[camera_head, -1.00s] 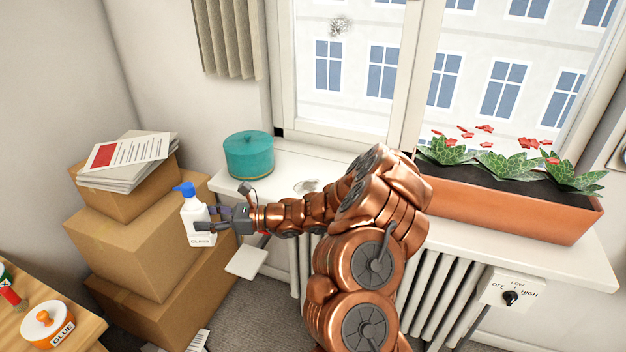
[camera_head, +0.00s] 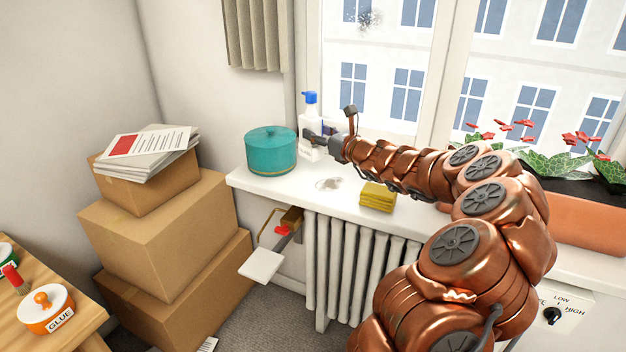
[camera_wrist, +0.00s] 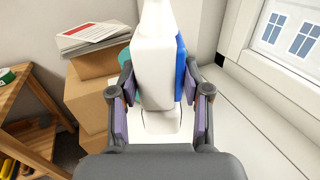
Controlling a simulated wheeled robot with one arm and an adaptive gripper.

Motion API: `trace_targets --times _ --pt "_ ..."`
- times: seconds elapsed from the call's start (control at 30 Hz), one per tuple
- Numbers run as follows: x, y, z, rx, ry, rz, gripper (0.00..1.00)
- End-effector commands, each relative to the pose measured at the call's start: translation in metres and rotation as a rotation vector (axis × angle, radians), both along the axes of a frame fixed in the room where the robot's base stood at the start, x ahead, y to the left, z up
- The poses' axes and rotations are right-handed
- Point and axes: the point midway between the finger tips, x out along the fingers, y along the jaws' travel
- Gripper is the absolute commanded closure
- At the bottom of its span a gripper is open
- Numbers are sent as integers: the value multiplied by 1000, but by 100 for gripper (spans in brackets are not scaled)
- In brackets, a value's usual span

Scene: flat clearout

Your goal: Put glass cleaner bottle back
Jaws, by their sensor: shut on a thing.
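The glass cleaner bottle (camera_head: 309,122) is white with a blue spray head. It is upright at the back of the white windowsill (camera_head: 290,186), just right of the teal round pot (camera_head: 271,151). My gripper (camera_head: 318,141) is shut on its body, coming from the right. In the wrist view the bottle (camera_wrist: 155,75) stands between the two fingers of my gripper (camera_wrist: 158,112). The pot partly shows behind the left finger there.
A yellow sponge stack (camera_head: 378,196) and a grey smudge (camera_head: 329,184) are on the sill in front of my arm. A planter with red flowers (camera_head: 590,222) is at the right. Stacked cardboard boxes (camera_head: 150,228) stand left, near a wooden table (camera_head: 75,325).

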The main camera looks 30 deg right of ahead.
Motion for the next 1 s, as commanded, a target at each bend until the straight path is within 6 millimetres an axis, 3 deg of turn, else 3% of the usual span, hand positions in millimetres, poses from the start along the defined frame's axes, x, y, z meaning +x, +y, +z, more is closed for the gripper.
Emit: trace_targets --times 0.2,0.63,1.0 --pt "1 0 -39 4 3 1 63" --pt "0 1 -82 3 3 2 63" --pt "0 1 -89 0 0 2 63"
